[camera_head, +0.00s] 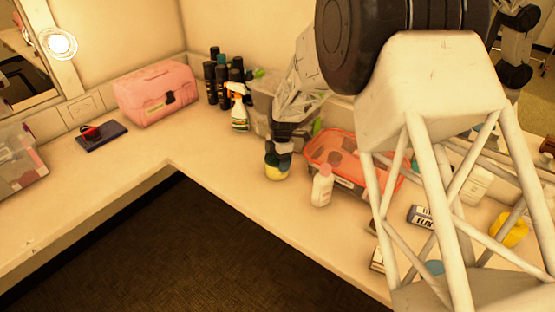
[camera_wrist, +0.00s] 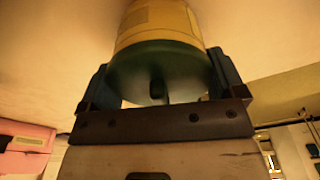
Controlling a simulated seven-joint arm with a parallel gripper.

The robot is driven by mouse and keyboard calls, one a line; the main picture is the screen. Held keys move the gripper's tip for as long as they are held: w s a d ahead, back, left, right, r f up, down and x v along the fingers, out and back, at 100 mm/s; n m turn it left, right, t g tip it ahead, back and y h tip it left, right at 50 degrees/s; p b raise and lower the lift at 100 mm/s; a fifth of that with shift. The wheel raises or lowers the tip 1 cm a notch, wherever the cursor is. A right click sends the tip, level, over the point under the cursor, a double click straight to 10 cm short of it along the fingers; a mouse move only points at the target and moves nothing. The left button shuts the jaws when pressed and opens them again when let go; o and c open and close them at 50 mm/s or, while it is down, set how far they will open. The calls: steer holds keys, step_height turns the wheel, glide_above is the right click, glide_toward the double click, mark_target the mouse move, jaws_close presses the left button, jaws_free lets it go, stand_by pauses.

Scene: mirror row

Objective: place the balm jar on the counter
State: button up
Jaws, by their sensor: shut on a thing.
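The balm jar (camera_head: 277,169), yellow with a dark green lid, is upright at or just above the counter (camera_head: 215,150), left of the white bottle. I cannot tell whether its base touches the counter. My gripper (camera_head: 277,148) comes down from above and is shut on the jar's lid end. In the wrist view the jar's yellow body (camera_wrist: 158,22) and green lid fill the space between the two fingers of my gripper (camera_wrist: 160,78). The jar's far end is cut off by the picture's top edge there.
A white bottle (camera_head: 322,186) and a red-rimmed clear bin (camera_head: 335,183) stand close to the right. A spray bottle (camera_head: 239,112), dark bottles (camera_head: 211,82) and a pink case (camera_head: 157,95) stand at the back. The counter's front edge is near; bare counter lies to the left.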

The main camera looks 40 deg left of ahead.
steer(key=shift+f, duration=0.1)
steer(key=o, duration=1.7)
steer(key=r, duration=0.4)
steer(key=w+r, duration=0.1)
steer(key=r, duration=0.7)
steer(key=shift+w+d, duration=0.2)
steer(key=shift+d, duration=0.05)
steer(key=shift+d+r, duration=0.1)
